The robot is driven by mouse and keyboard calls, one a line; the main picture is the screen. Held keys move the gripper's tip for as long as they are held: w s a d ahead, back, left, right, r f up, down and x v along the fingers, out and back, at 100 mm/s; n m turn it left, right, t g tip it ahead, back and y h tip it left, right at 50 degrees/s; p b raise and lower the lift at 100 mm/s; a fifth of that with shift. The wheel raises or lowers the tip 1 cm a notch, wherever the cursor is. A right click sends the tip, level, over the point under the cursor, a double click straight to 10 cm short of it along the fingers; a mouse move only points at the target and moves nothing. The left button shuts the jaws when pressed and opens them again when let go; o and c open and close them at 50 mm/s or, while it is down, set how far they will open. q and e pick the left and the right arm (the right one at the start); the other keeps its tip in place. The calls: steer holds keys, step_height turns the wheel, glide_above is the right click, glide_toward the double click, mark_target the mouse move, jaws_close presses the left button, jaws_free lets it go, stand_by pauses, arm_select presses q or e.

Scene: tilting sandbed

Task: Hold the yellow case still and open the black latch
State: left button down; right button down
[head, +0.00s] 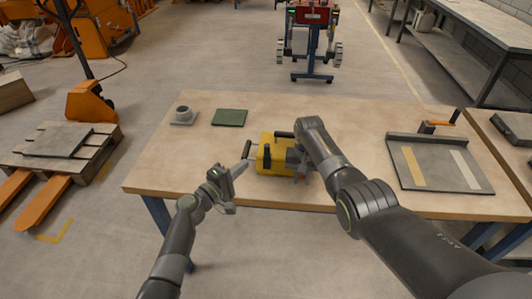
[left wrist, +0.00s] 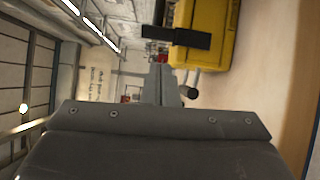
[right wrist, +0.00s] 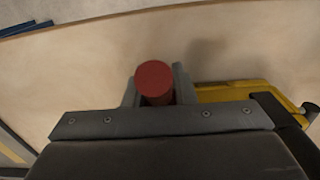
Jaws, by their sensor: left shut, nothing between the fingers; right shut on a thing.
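The yellow case (head: 270,158) sits near the front edge of the wooden table, with black parts on its top and side. In the left wrist view the case (left wrist: 215,45) is at the upper right, with a black bar (left wrist: 178,38), perhaps the latch, across it. My left gripper (head: 240,168) is shut and empty, just left of the case. Its fingertips (left wrist: 162,75) are apart from the bar in that picture. My right gripper (right wrist: 153,85) is shut on a red cylinder (right wrist: 153,76) beside the case (right wrist: 230,93). Whether the cylinder belongs to the case is hidden.
A grey tray with strips (head: 440,165) lies at the right. The table's left side is clear.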

mark_target(267, 156)
arm_select(q)
steer(key=w+a, duration=0.1)
steer(key=w+a+r+m+g+h, duration=0.1)
steer(key=w+a+m, duration=0.1)
steer(key=a, duration=0.1)
steer(key=shift+w+r, duration=0.25)
steer(key=w+d, duration=0.3)
steer(key=d, duration=0.5)
steer(key=shift+w+d, duration=0.25)
steer(key=shift+d, duration=0.15)
stand_by(1.2)
